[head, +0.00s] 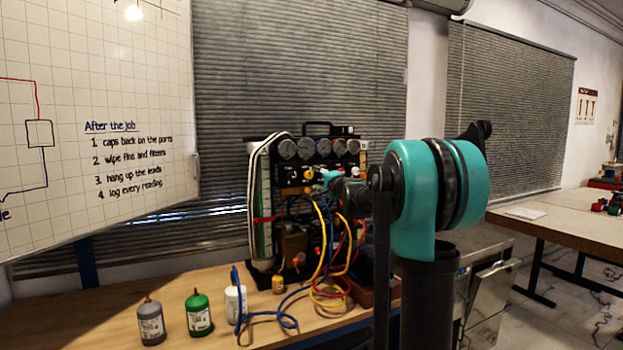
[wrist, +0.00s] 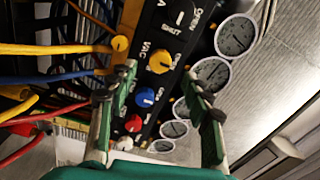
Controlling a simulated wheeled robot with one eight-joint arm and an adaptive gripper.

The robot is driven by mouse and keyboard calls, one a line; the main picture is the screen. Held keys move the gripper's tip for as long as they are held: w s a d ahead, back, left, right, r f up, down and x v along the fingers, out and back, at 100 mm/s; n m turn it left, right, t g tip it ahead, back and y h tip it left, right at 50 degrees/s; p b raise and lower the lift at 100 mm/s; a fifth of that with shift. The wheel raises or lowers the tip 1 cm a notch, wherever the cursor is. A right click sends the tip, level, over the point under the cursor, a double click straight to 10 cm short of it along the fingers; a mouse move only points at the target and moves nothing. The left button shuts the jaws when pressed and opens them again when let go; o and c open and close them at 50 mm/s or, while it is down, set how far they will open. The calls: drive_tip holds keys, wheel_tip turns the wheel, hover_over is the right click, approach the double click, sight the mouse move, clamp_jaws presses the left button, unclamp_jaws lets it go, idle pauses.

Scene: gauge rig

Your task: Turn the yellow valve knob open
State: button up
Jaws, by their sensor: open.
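The yellow valve knob (wrist: 160,62) sits on a black panel (wrist: 178,45) in the wrist view, with OPEN and VAC lettering beside it. My gripper (wrist: 157,82) is open and empty. Its two fingers point at the panel, one on each side of the row of knobs, with the yellow knob between and just beyond the tips. I cannot tell the exact gap to the knob. In the head view the gauge rig (head: 318,148) stands on the bench, and my arm hides part of it.
A blue knob (wrist: 145,97) and a red knob (wrist: 133,123) share the panel, near a row of gauges (wrist: 235,35). Yellow, blue and red hoses run close by on the left. A grey bottle (head: 151,322), a green bottle (head: 199,314) and a white bottle (head: 235,304) stand on the bench.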

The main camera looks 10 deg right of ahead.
drive_tip(key=shift+v, duration=2.75)
